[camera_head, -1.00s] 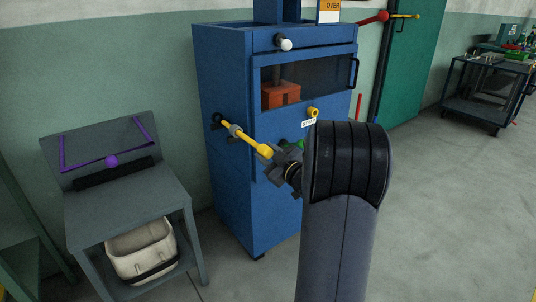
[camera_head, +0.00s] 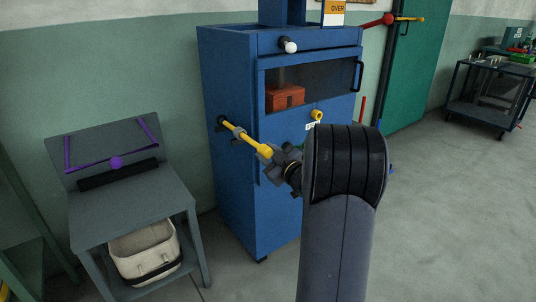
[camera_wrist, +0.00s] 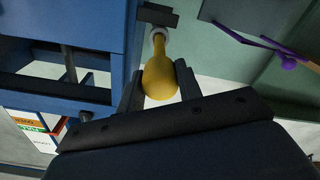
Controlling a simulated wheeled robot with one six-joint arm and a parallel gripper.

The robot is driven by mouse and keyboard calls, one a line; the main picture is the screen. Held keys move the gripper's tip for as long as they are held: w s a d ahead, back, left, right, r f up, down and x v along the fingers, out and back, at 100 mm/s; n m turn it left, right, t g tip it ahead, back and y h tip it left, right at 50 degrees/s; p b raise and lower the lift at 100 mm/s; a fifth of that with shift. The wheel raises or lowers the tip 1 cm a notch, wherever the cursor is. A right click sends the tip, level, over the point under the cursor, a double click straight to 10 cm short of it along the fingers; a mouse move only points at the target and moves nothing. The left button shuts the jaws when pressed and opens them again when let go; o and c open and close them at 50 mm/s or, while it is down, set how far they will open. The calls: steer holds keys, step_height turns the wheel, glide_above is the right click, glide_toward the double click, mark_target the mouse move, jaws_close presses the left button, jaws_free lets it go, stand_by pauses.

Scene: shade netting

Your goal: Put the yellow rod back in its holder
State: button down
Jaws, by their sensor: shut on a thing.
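The yellow rod (camera_head: 252,142) sticks out from the left side of the blue cabinet (camera_head: 235,200), sloping down to the right in the head view. Its far end meets a dark mount (camera_head: 221,123), and a grey collar (camera_head: 237,132) sits around it near there. My gripper (camera_head: 267,152) is at the rod's near end. In the wrist view the two dark fingers of my gripper (camera_wrist: 158,82) are shut on the rod's thick rounded yellow end (camera_wrist: 160,78). The far end's seat inside the mount is hidden.
A yellow ring fitting (camera_head: 316,115) with a white label is on the cabinet's front, partly close to my arm. A grey stand (camera_head: 150,195) with purple bars is at left, a white bin (camera_head: 145,250) on its lower shelf. Open floor lies at right.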

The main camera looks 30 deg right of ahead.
mark_target(252, 140)
steer(key=shift+w, duration=0.45)
steer(key=shift+w+a, duration=0.1)
steer(key=shift+w, duration=0.25)
steer(key=shift+w, duration=0.45)
steer(key=shift+w, duration=0.75)
steer(key=shift+w+a, duration=0.1)
steer(key=shift+w, duration=0.15)
steer(key=shift+w+p, duration=0.3)
steer(key=shift+w, duration=0.3)
steer(key=shift+w+r, duration=0.1)
steer(key=shift+w, duration=0.35)
stand_by(0.4)
steer(key=shift+w+a, duration=0.15)
steer(key=shift+w, duration=0.55)
steer(key=shift+w, duration=0.15)
